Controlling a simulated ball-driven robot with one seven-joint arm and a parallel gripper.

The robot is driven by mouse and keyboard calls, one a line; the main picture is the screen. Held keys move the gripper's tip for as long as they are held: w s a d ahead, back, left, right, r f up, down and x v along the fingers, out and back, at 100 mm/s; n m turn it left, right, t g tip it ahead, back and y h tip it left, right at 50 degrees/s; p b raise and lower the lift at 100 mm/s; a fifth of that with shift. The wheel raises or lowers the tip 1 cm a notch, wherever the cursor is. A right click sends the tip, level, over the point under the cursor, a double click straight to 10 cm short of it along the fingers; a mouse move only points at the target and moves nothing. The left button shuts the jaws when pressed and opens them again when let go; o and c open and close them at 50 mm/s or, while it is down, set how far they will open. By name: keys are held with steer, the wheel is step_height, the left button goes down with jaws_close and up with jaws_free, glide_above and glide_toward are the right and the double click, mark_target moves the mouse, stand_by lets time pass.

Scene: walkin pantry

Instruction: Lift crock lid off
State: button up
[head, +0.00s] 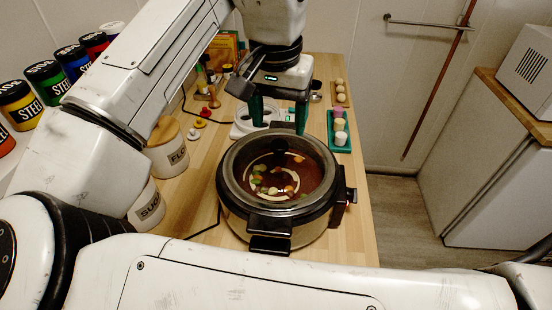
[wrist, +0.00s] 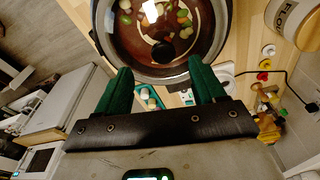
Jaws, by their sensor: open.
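The slow cooker (head: 272,225) stands on the wooden counter, with dark handles at its sides. Its round glass lid (head: 300,172) has a metal rim and sits on top. Red-brown stew with vegetable pieces shows through the glass. The lid's black knob (head: 279,147) is at the lid's middle; it also shows in the wrist view (wrist: 163,52). My gripper (head: 278,120) is above the far side of the cooker, its green fingers pointing down, open and empty. In the wrist view the knob appears beyond and between my fingertips (wrist: 162,72), apart from them.
A flour canister (head: 168,155) and a sugar canister (head: 147,205) stand left of the cooker. A green tray (head: 340,145) with small cups and a wooden egg holder (head: 341,98) lie at the back right. Paint-like tins (head: 47,82) stand at the left. The counter right of the cooker is mostly clear.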

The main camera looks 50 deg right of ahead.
mark_target(279, 144)
steer(key=f, duration=0.3)
steer(key=w+d+f+p, duration=0.1)
steer(key=f, duration=0.1)
steer(key=shift+f, duration=0.1)
steer(key=shift+d+f, duration=0.15)
steer(key=shift+f, duration=0.5)
steer(key=shift+c, duration=0.2)
jaws_close()
